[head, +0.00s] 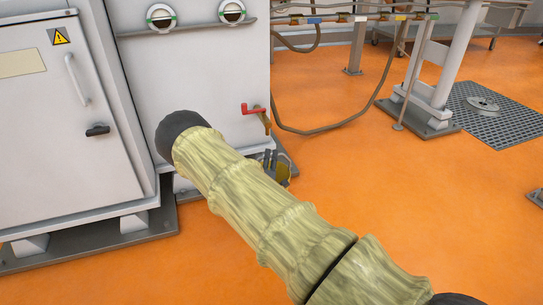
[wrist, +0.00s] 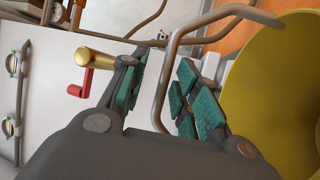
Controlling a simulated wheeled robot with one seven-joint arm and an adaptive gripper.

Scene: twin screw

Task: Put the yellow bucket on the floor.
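The yellow bucket (wrist: 285,100) fills the right side of the wrist view, with its bent grey handle (wrist: 172,62) reaching left from it. My gripper (wrist: 164,75) is open, with green pads on both fingers. The handle passes between the fingers, with a visible gap on the left; contact with the right finger cannot be told. In the head view, only a small part of the bucket (head: 284,172) shows beside my gripper (head: 269,159), low by the cabinet corner. My arm hides most of both. What supports the bucket is hidden.
A tap with a red lever (head: 256,109) sticks out of the white cabinet (head: 200,75) above the bucket; it also shows in the wrist view (wrist: 97,58). A hose (head: 335,128) hangs to the right. The orange floor (head: 400,200) is clear on the right, before a floor grate (head: 500,115).

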